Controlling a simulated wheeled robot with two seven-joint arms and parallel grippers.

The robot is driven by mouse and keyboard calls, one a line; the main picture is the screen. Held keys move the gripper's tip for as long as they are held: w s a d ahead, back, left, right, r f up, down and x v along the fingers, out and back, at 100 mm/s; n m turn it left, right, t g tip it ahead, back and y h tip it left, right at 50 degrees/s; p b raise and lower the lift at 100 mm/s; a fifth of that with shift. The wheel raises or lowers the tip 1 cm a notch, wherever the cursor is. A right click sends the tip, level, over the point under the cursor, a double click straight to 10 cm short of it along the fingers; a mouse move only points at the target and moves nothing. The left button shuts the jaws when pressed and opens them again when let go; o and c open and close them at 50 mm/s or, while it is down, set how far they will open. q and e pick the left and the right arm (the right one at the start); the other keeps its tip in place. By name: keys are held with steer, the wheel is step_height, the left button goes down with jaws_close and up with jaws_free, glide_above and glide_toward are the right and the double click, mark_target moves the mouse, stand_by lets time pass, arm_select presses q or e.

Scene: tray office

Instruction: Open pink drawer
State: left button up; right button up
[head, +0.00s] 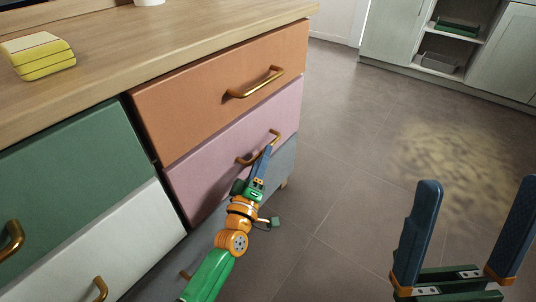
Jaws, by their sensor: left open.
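The pink drawer (208,172) is the middle front in the cabinet's right column. It looks shut, about flush with the orange drawer above. Its brass bar handle (274,136) runs across the front. My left gripper (264,158) is at this handle, its blue fingers overlapping the middle of the bar in the view. It is open; its fingers nearly line up, so I cannot tell whether the bar lies between them or touches them. My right gripper (468,225) is at the lower right, open and empty, its two blue fingers pointing up over the floor.
The orange drawer (190,105) with its brass handle is above, and a grey drawer (283,160) is below. Green (75,165) and white (125,235) drawers are to the left. A yellow block (38,58) lies on the wooden top. The floor right of the cabinet is clear.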

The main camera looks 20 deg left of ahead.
arm_select(q)
steer(key=x, duration=0.3)
steer(key=shift+w+b, duration=0.25)
steer(key=shift+b, duration=0.15)
jaws_close()
steer(key=shift+f, duration=0.1)
stand_by(0.9)
